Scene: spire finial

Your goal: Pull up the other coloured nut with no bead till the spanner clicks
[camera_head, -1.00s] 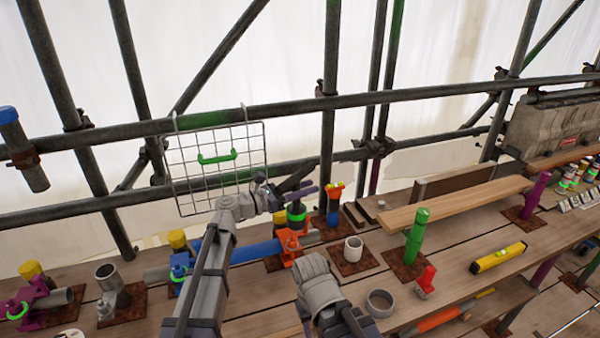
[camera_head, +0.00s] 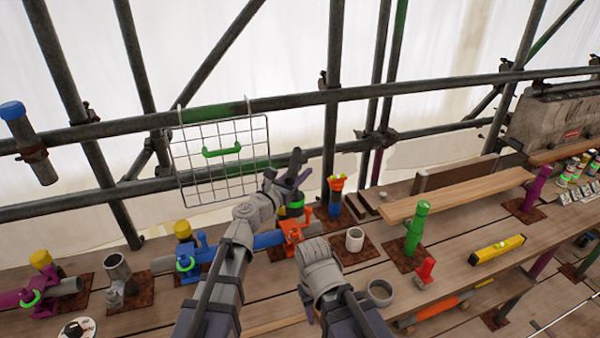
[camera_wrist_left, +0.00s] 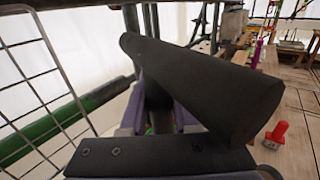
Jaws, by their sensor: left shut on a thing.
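My left gripper (camera_head: 287,181), with purple fingers, is shut on a dark bar-like tool, apparently the spanner (camera_head: 297,158). In the left wrist view the tool's thick black handle (camera_wrist_left: 200,85) crosses the picture and hides much of the grip. The blue coupler (camera_head: 187,262) and the purple coupler (camera_head: 38,292) each carry a green ring. Whether the spanner sits on a nut is unclear. My right gripper (camera_head: 318,262) is low in front; its fingers are not clear.
A wire mesh panel (camera_head: 225,165) with a green handle hangs behind my left arm. A blue post (camera_head: 335,197), a pale cup (camera_head: 354,240), a green post (camera_head: 416,228) and a red piece (camera_head: 425,270) stand to the right. A yellow level (camera_head: 497,255) lies on the planks.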

